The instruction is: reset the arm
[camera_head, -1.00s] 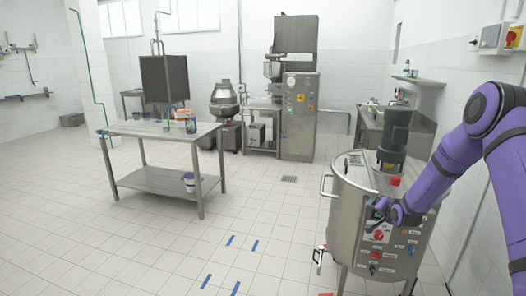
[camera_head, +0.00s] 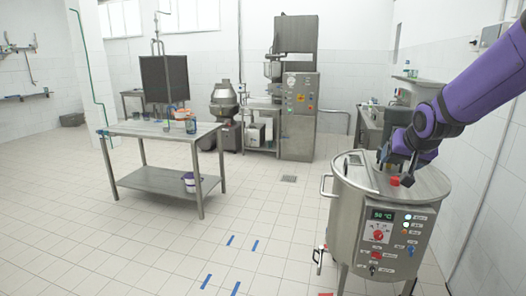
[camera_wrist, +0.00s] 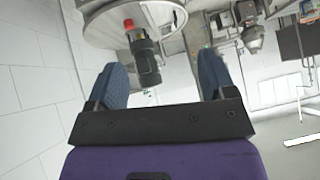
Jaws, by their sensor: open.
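My purple arm reaches in from the right, and my gripper (camera_head: 386,157) is in the air above the lid of a round steel vat (camera_head: 347,215). In the wrist view my gripper (camera_wrist: 163,68) has its two blue-grey fingers spread wide apart with nothing between them. The vat's control panel (camera_head: 391,238) faces front, with a lit green display, a red knob and several small buttons. In the wrist view the vat lid (camera_wrist: 100,22) and its motor (camera_wrist: 146,62) with a red cap appear beyond the fingers, apart from them.
A steel table (camera_head: 135,130) with small containers stands at the left. A tall steel machine (camera_head: 299,110) stands at the back. A white tiled wall (camera_head: 480,160) is close on the right. The floor between the table and vat is clear, with blue tape marks.

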